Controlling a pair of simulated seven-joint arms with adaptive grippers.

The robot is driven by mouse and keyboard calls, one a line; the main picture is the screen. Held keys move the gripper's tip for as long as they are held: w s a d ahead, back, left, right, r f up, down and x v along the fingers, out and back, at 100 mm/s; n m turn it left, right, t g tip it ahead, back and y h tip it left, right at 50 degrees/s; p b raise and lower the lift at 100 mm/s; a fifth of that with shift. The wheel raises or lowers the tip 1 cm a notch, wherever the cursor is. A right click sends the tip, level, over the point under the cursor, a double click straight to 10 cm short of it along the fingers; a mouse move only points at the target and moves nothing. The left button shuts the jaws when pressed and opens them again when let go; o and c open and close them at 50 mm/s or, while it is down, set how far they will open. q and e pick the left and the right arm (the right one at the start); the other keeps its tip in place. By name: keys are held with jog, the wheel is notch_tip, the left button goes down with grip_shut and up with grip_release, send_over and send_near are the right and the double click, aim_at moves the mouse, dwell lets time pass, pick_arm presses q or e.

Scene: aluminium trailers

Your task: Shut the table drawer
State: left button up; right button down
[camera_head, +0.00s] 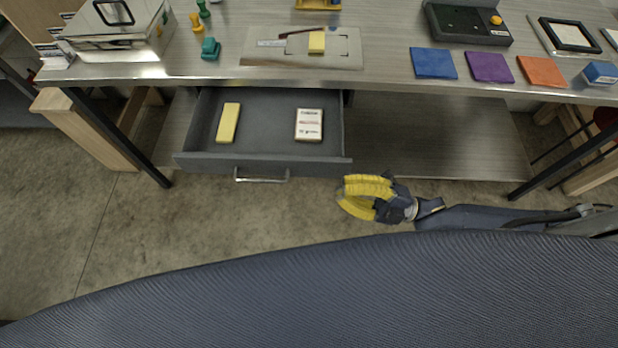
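The table drawer (270,164) is pulled out below the tabletop, left of the middle. It is dark grey with a silver bar handle (262,178) on its front. Inside lie a yellow block (228,122) and a small white labelled box (309,124). My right gripper (343,197) has yellow fingers and is just right of and in front of the drawer's right front corner, apart from the handle. My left gripper is not in view.
The metal table (390,75) carries blue, purple (489,67) and orange squares, a black device (468,24), a tray (262,60), small stamps and a metal box (118,22). A lower shelf (430,140) is right of the drawer. The floor before the drawer is clear.

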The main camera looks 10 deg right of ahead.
notch_tip(320, 180, down, 10)
jog(key=d+n+h, duration=0.2)
jog(key=n+h, duration=0.1)
jog(key=h, duration=0.1)
jog(key=w+a, duration=0.8)
jog(key=w, duration=0.1)
jog(key=shift+a+t, duration=0.15)
jog(key=shift+t, duration=0.25)
jog(key=shift+r, duration=0.1)
